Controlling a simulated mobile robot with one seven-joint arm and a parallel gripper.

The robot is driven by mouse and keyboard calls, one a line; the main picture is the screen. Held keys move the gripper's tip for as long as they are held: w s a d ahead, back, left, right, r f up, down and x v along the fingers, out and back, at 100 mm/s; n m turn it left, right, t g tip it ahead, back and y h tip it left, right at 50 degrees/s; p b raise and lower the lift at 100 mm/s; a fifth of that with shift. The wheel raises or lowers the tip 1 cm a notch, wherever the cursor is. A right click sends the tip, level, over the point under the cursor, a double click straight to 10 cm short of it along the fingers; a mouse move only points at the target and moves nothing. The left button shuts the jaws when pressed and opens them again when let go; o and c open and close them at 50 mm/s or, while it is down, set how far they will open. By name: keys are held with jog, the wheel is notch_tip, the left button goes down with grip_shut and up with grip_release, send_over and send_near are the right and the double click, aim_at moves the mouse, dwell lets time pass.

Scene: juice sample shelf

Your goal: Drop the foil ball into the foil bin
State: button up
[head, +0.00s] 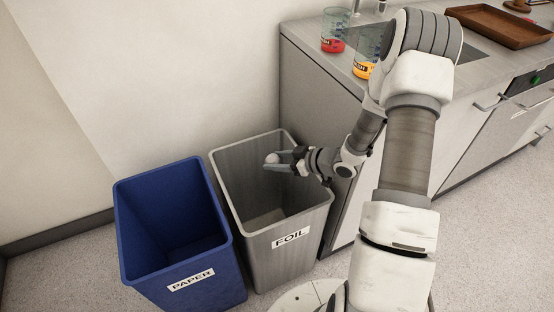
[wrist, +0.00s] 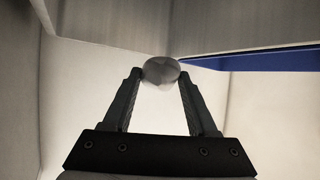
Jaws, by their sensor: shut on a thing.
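The foil ball (head: 271,158) is small, round and silvery grey. My gripper (head: 272,160) is shut on it, with the ball between the fingertips. The ball (wrist: 161,71) also shows between the two fingertips in the wrist view. The grey bin labelled FOIL (head: 290,238) stands on the floor in the middle of the head view, open at the top. In the head view my gripper and the ball appear over the bin's opening, near rim height; the exact height is hard to tell. The visible part of the bin's floor looks bare.
A blue bin labelled PAPER (head: 192,281) stands close on the left of the foil bin. A wall is behind the bins.

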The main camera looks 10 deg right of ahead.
jog(key=o, duration=1.4)
jog(key=shift+r, duration=0.1)
notch_tip(320, 180, up, 6)
jog(key=p, duration=0.5)
jog(key=shift+p, duration=0.35)
jog(key=w+r+m+t+h+p, duration=0.1)
jog(key=w+r+m+p, duration=0.1)
jog(key=r+p, duration=0.3)
jog(key=w+r+m+t+h+p, duration=0.1)
jog(key=w+r+h+p, duration=0.15)
jog(key=r, duration=0.45)
notch_tip(320, 180, up, 14)
jog(key=m+t+h+p, duration=0.1)
jog(key=m+h+p, duration=0.3)
jog(key=p, duration=0.4)
send_over(277, 158)
jog(key=w, duration=0.6)
jog(key=shift+w+a+y, duration=0.2)
jog(key=shift+a+y, duration=0.05)
